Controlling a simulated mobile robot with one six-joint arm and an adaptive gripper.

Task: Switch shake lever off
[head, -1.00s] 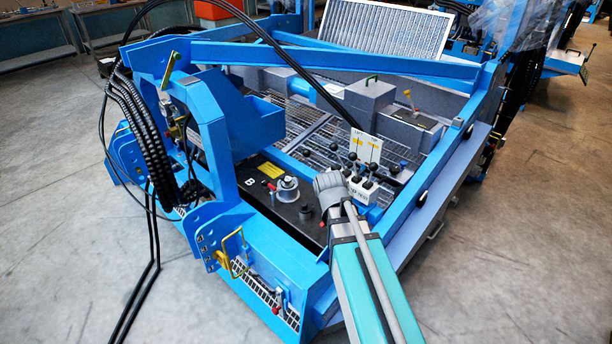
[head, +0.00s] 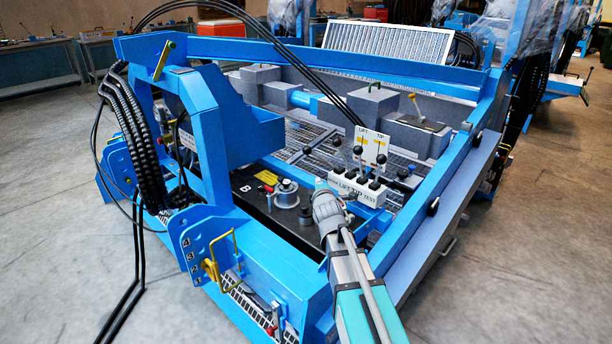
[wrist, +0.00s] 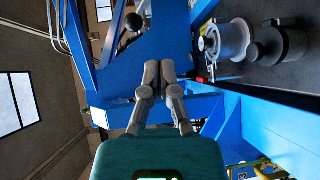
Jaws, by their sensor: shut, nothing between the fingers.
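I cannot read a SHAKE label, so I cannot tell which lever is the shake lever. A separate lever with a yellow tip (head: 414,104) stands on a grey box behind. My gripper (head: 321,190) is just left of the lever block and partly covers its left end. In the wrist view the two fingers (wrist: 158,72) are together and empty. A black ball knob (wrist: 133,22) shows beyond them, apart from the fingertips.
A black plate marked B with a round metal fitting (head: 286,194) lies left of my gripper. A blue upright (head: 208,135) with black hoses stands further left. A blue side rail (head: 440,210) runs along the right. Open concrete floor (head: 520,270) lies beyond it.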

